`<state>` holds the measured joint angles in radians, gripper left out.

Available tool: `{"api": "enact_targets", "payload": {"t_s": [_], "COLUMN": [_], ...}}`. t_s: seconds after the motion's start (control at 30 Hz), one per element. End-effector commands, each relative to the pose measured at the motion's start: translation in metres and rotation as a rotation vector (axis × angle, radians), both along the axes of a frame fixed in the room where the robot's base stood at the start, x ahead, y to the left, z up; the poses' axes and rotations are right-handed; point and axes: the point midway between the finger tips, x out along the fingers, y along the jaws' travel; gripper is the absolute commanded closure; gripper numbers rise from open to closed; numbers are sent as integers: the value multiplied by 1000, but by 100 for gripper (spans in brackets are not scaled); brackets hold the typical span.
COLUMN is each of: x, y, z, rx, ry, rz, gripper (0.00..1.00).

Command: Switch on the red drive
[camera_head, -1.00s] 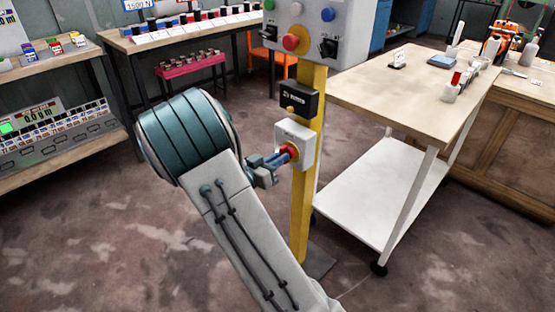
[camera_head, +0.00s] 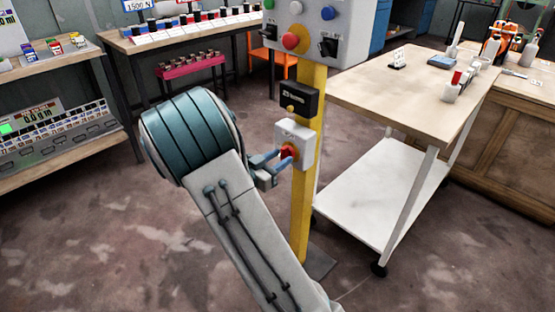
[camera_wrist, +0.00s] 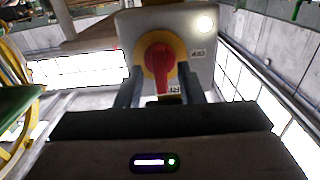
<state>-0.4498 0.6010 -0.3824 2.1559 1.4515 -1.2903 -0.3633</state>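The red rotary switch (camera_head: 289,153) sits on a yellow ring on a small grey box (camera_head: 306,143) on the yellow post. In the wrist view the red handle (camera_wrist: 160,66) points down, toward the lower of two small labels. A round lamp (camera_wrist: 204,23) on the box glows pale white. My gripper (camera_head: 277,160) is in front of the switch with its fingers apart. In the wrist view my gripper (camera_wrist: 160,84) has one finger on each side of the handle, with gaps showing. I cannot tell whether either finger touches the handle.
A black labelled box (camera_head: 299,99) is above the switch on the yellow post (camera_head: 301,215). A larger grey panel (camera_head: 345,30) with buttons and another red knob tops it. A wheeled trolley (camera_head: 400,95) stands close on the right. Shelves (camera_head: 65,150) are at the left.

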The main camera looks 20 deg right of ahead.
Motion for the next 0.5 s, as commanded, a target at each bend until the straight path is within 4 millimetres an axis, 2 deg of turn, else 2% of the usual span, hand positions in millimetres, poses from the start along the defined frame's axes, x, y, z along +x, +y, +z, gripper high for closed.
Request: {"api": "enact_targets", "payload": {"t_s": [0.13,0.23,0.5], "x": [-1,-5,-26], "y": [5,16,73], "z": [1,1,2], "rx": [0,1,1], "ry": [0,1,1], "rz": [1,3,5], "gripper": [65,65,65]}}
